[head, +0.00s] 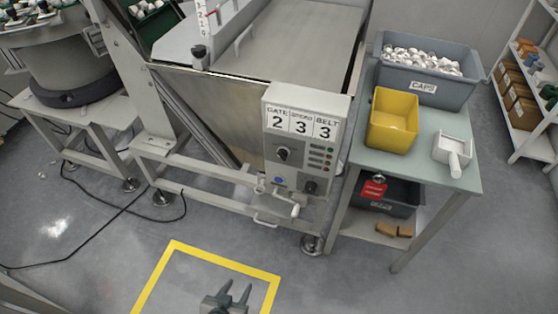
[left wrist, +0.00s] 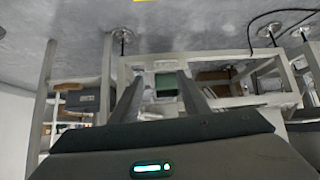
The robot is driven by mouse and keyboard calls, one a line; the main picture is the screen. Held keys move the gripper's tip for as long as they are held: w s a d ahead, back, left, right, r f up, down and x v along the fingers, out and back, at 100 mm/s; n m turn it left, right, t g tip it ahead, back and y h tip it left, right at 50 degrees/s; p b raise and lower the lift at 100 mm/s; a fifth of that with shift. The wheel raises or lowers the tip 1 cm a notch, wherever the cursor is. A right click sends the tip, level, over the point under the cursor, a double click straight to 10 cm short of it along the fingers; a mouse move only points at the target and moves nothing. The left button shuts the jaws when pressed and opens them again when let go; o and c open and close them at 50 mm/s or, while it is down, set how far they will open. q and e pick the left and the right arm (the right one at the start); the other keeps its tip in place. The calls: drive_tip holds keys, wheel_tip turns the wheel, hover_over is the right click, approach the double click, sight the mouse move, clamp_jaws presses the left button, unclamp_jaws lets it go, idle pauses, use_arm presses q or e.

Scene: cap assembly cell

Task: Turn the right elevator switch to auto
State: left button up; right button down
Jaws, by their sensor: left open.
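A grey control box (head: 298,140) is fixed to the front of the steel hopper machine, with number cards 2, 3, 3 on top. A black rotary switch (head: 284,154) sits on its face, and a second dark knob (head: 310,187) is lower right. Their small labels cannot be read, so I cannot tell the switch's setting. My left gripper (head: 236,291) is open and empty at the bottom of the head view, well below and left of the box. Its spread fingers also show in the left wrist view (left wrist: 161,95). My right gripper is not in view.
A crank handle (head: 285,204) sticks out below the box. A green-topped table (head: 455,125) at right holds a grey caps bin (head: 400,85), a yellow bin (head: 393,122) and a white scoop (head: 453,152). Yellow floor tape (head: 230,262) borders clear floor in front.

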sight(281, 157)
use_arm(q)
drive_tip(key=w+d+r+n+t+h, duration=0.1)
drive_tip(key=w+d+r+t+h, duration=0.2)
drive_tip(key=r, duration=1.6)
drive_tip(key=w+d+r+t, duration=0.2)
drive_tip(key=d+r+t, duration=0.3)
drive_tip(key=r, duration=1.3)
drive_tip(key=p+x, duration=0.1)
drive_tip(key=x, duration=1.5)
drive_tip(key=shift+p, duration=0.3)
drive_tip(key=shift+x, duration=0.85)
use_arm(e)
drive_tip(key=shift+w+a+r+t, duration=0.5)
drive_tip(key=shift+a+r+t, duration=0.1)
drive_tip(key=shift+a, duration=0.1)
use_arm(q)
drive_tip(key=shift+a, duration=0.1)
drive_tip(key=c, duration=1.1)
